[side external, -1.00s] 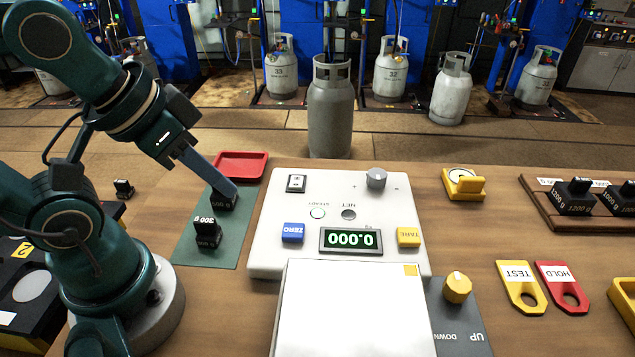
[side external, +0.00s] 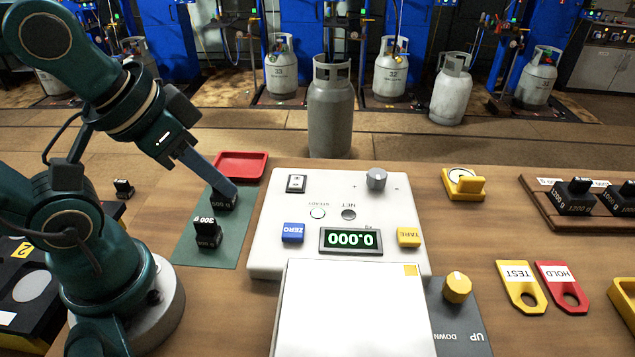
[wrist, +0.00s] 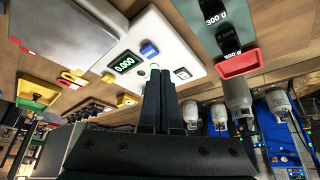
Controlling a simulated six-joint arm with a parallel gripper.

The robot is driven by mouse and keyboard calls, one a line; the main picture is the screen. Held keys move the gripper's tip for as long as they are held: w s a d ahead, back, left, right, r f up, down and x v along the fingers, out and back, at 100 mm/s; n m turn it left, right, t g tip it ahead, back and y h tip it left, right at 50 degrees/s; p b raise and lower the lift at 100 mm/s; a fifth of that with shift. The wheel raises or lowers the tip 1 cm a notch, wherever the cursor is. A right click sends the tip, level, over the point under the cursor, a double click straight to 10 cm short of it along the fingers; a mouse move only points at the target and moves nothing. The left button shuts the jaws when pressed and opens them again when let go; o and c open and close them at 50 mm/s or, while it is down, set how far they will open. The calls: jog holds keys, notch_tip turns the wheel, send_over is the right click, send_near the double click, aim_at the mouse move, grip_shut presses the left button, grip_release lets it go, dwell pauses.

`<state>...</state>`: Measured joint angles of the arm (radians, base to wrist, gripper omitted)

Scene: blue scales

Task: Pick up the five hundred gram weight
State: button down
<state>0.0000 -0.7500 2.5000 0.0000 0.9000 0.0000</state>
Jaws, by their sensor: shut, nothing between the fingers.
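The five hundred gram weight (side external: 224,204) is a small black block, seemingly labelled 500 g, on the green mat (side external: 186,246). My gripper (side external: 234,193) is shut and empty. In the side view its fingertips overlap the top of this weight and hide part of it. In the wrist view the shut fingers (wrist: 160,72) appear apart from the weight (wrist: 232,54), which lies off to their right. I cannot tell the exact gap. A black 300 g weight (side external: 207,235) stands nearer the camera on the mat.
A red tray (side external: 241,164) lies behind the mat. The white scale (side external: 270,255) is right of it, its display (side external: 350,240) reading 0.000. Larger weights (side external: 574,199) stand in a wooden rack (side external: 540,198) at the far right. TEST (side external: 519,287) and HOLD (side external: 562,286) tags lie nearer.

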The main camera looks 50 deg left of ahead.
jog(key=shift+c, duration=0.9)
grip_release()
